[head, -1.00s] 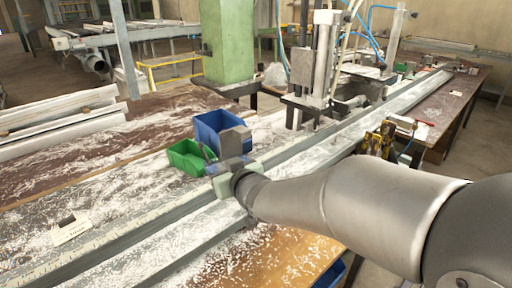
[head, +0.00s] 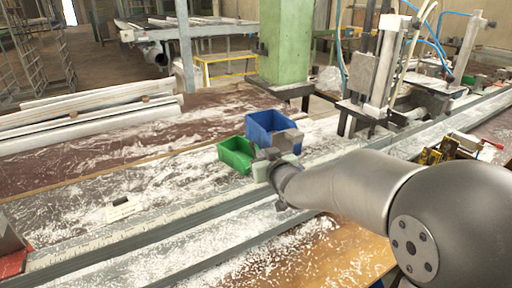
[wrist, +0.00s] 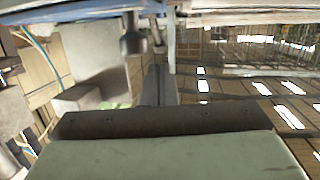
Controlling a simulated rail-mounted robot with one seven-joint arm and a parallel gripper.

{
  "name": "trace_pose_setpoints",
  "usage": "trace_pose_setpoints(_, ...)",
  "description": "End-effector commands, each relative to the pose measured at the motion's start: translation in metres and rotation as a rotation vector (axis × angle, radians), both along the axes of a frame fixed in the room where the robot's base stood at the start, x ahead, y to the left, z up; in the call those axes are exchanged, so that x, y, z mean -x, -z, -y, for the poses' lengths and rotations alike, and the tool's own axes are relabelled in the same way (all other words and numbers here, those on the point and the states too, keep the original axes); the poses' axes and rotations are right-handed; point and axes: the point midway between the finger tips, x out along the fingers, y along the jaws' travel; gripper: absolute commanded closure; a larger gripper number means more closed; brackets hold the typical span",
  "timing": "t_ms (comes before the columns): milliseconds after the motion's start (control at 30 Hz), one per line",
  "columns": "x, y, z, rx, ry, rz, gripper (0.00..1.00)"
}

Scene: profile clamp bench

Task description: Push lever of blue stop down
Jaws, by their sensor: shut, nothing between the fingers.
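My gripper (head: 278,158) shows at the end of my arm in the head view, above the long rail and in front of the green bin. Its fingers are hard to make out there. In the wrist view the narrow dark fingers (wrist: 157,85) are together, with nothing seen between them, beyond the dark bar and pale green body of the gripper. I cannot make out the blue stop or its lever in any view. My arm hides part of the rail and bench to the right.
A blue bin (head: 269,127) and a green bin (head: 235,155) stand just behind my gripper. A grey block on a red base (head: 12,262) is at the left edge. Clamp machinery (head: 375,75) stands back right. The long rail (head: 130,240) is clear left of my gripper.

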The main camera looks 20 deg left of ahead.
Motion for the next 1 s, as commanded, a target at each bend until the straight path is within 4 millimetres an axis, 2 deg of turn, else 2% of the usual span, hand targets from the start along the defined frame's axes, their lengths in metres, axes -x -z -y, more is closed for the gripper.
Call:
trace_pose_setpoints(100, -0.019, 0.004, -0.015, 0.002, -0.001, -0.001, 1.00)
trace_pose_setpoints(333, -0.043, 0.010, -0.033, 0.001, 0.000, 0.000, 1.00)
trace_pose_setpoints(1000, -0.055, 0.019, -0.043, -0.002, 0.001, 0.003, 1.00)
